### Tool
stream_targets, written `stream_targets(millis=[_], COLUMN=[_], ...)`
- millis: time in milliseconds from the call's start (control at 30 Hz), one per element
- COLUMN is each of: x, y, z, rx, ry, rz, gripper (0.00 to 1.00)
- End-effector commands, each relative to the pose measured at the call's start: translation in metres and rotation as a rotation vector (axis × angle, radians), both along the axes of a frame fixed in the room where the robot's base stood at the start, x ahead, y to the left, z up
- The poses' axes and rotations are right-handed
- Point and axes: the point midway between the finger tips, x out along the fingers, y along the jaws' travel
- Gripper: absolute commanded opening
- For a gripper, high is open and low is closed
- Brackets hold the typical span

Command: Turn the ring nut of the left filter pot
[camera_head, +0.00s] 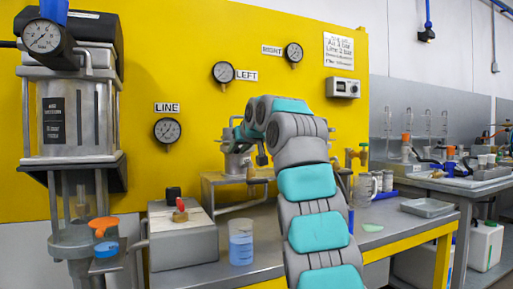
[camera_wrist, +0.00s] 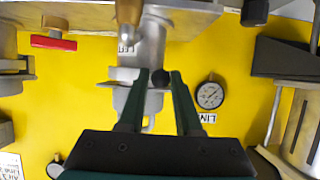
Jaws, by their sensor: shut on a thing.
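The left filter pot (camera_head: 238,160) is a grey metal pot on a stand against the yellow panel, near the LEFT label. In the head view my arm covers part of the pot, and the contact is too small to make out.
Gauges hang on the yellow panel, including the LEFT gauge (camera_head: 223,72). A grey box with a red handle (camera_head: 180,210) and a beaker of blue liquid (camera_head: 241,242) stand at the front left. A tall metal vessel (camera_head: 75,115) stands at far left.

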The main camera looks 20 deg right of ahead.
Motion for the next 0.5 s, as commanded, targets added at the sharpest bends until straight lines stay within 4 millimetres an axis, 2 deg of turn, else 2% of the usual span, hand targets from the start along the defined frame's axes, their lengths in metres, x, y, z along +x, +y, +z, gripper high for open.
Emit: stream_targets(millis=[300,500], x=[0.001,0.007], y=[0.004,0.015], z=[0.000,-0.001], rx=[0.000,0.001], ry=[0.001,0.006], rz=[0.003,0.004], gripper=[0.15,0.15])
